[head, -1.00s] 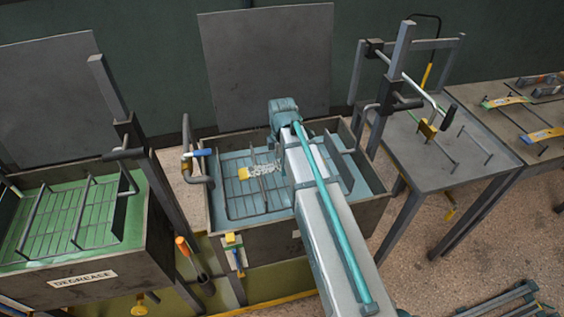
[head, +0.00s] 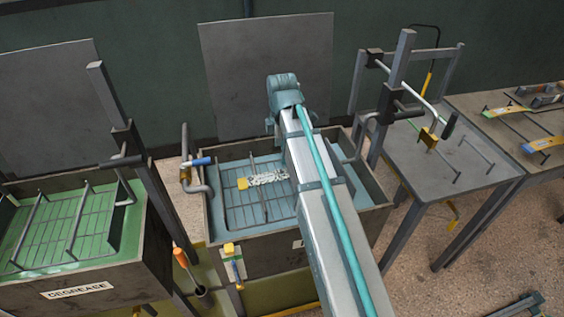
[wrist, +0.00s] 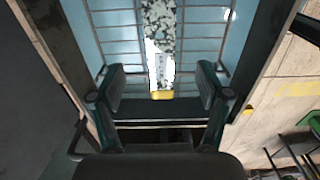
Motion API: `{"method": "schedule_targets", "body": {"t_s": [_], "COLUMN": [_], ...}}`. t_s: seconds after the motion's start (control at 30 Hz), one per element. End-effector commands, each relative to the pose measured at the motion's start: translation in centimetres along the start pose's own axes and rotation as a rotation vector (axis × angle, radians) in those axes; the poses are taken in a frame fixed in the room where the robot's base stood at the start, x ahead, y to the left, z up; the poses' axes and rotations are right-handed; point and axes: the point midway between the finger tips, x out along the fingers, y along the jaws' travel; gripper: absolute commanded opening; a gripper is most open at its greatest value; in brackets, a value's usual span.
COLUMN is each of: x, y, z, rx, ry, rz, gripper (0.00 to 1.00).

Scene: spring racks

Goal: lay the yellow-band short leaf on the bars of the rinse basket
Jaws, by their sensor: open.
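The yellow-band short leaf (head: 268,178) is speckled black and white with a yellow end, and shows in the rinse basket in the head view. In the wrist view the leaf (wrist: 158,35) lies over the bars, with a pale patch and the yellow band (wrist: 162,95) at its near end. The rinse basket (wrist: 112,32) is a wire grid in blue liquid. My gripper (wrist: 161,78) is open, its fingers apart on either side of the leaf's near end. I see no finger touching the leaf. In the head view my arm hides the gripper.
The rinse tank's rim (head: 212,228) surrounds the basket. A green degrease tank (head: 85,225) stands at left. A grey table with a rod frame (head: 455,155) stands at right, and a bench with banded leaves (head: 505,112) lies beyond it.

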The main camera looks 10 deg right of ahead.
Motion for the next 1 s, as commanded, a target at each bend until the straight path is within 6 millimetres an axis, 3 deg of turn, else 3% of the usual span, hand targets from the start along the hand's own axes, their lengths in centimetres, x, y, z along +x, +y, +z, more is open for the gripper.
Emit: {"method": "schedule_targets", "body": {"t_s": [0.3, 0.83, 1.0], "x": [-2.7, -3.1, -5.7], "y": [0.0, 0.0, 0.6], "z": [0.0, -0.1, -1.8], "rx": [0.0, -0.001, -0.016], "ry": [0.0, 0.001, 0.02], "rz": [0.0, 0.004, 0.085], "gripper": [0.77, 0.77, 0.77]}}
